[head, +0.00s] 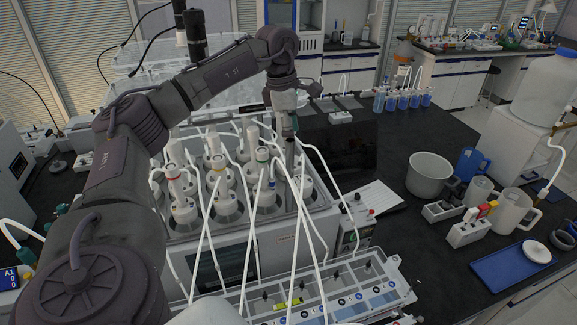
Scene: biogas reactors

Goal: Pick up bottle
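Several reactor bottles stand upright in a white water bath (335,222), with white tops and tubes. One front bottle (184,210) stands at the left and another (229,206) is beside it. Most of their glass is hidden by the bath. My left arm comes in from the left, arches over the bath and points down at its back right. My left gripper (290,150) is small and dark there, among tubes and bottle tops. I cannot tell whether its fingers are open or touch a bottle. My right gripper is not in view.
A tubing rack (350,281) stands in front of the bath. Several blue-filled bottles (403,100) stand at the back. A white pot (429,175), jugs (513,210) and a blue tray (512,268) are at right. Loose white tubes cross above the bath.

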